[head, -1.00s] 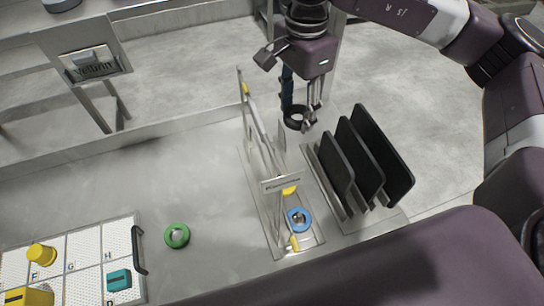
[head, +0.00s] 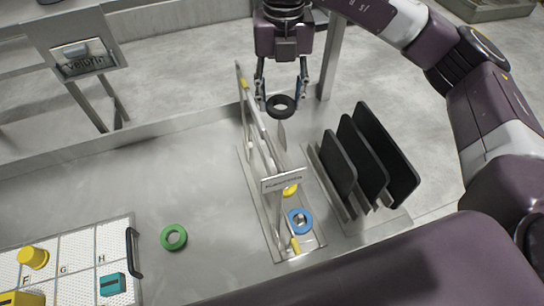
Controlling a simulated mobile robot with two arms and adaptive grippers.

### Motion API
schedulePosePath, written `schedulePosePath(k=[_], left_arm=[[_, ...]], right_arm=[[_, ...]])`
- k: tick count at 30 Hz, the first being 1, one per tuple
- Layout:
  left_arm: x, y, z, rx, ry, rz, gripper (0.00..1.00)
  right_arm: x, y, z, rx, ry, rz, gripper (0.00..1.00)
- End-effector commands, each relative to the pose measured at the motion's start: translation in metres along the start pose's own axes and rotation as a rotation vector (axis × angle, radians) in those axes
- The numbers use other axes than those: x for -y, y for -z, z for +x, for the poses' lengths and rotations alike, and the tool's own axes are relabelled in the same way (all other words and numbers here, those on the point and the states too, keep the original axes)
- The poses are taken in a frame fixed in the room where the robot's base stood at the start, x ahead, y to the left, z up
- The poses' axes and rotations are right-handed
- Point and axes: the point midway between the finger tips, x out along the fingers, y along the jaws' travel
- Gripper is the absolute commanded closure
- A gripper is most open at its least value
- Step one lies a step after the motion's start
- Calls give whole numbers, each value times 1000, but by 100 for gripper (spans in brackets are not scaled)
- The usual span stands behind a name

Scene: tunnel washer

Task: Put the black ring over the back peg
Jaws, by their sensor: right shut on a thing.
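My right gripper (head: 281,103) is shut on the black ring (head: 281,113), with one finger on each side of it. The ring is held in the air near the far end of the narrow metal rack, its hole facing roughly up. The back peg (head: 282,136), a pale pointed metal peg, shows just below the ring in the picture. The ring is not visibly around it, and the height gap is hard to judge. A blue ring (head: 300,229) sits around the front peg. My left gripper is not in view.
Slanted rods and a small sign (head: 283,181) stand along the rack's left side, partly hiding a yellow piece (head: 290,190). Black upright plates (head: 365,160) stand close on the right. A green ring (head: 174,238) lies on the open tray floor.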

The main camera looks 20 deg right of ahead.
Motion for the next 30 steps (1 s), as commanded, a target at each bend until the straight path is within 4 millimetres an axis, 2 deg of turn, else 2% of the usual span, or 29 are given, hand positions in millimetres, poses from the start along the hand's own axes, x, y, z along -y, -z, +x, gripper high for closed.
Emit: schedulePosePath(k=[9, 15, 23, 26, 30], left_arm=[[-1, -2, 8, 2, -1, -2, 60], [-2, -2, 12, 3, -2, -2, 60], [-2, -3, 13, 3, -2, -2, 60], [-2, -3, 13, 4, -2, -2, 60], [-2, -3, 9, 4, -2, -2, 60]], right_arm=[[-9, -8, 8, -1, 0, 640, 82], [-12, -11, 11, -2, 0, 951, 82], [-14, -12, 18, -1, 2, 1106, 82], [-14, -12, 34, -5, 4, 1111, 82], [-13, -11, 68, -5, 7, 1109, 82]])
